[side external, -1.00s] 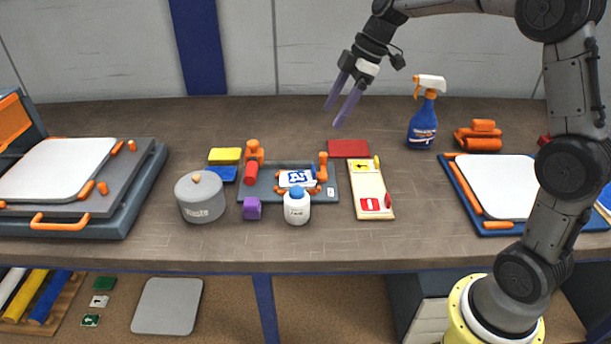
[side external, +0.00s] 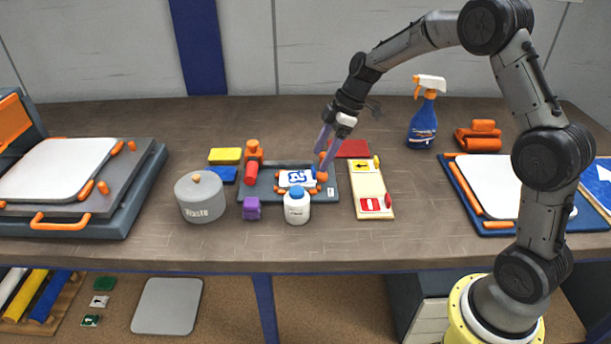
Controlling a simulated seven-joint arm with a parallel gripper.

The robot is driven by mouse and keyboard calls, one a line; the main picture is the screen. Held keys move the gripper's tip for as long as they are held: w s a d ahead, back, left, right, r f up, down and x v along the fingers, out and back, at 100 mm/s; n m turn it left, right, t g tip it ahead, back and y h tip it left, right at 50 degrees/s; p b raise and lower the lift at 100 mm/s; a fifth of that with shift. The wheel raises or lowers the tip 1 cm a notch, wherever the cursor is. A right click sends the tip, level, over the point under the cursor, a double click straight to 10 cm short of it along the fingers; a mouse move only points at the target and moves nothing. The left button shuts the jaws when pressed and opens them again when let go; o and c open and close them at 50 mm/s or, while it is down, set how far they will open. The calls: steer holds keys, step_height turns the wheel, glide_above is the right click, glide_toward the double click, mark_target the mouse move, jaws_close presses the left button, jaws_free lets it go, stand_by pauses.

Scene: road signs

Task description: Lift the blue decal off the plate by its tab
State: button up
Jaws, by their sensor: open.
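The blue decal (side external: 296,177) with a white mark lies on a small white plate (side external: 284,184). The plate sits on a dark grey base (side external: 262,188) with orange clamps. The decal's tab is too small to make out for certain. My gripper (side external: 321,162) is open and empty, its two purple fingers pointing down at the right end of the base. The fingers are just right of the decal and overlap the right orange clamp in the picture. I cannot tell whether they touch anything.
A white bottle with blue cap (side external: 296,209) stands in front of the base. A grey waste pot (side external: 200,200) is at left, a purple block (side external: 251,209) in front. A cream board (side external: 369,200) with red and yellow pieces lies right. A spray bottle (side external: 423,120) stands behind.

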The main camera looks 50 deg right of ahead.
mark_target(301, 174)
steer(key=shift+x, duration=1.95)
steer(key=shift+d, duration=0.15)
jaws_close()
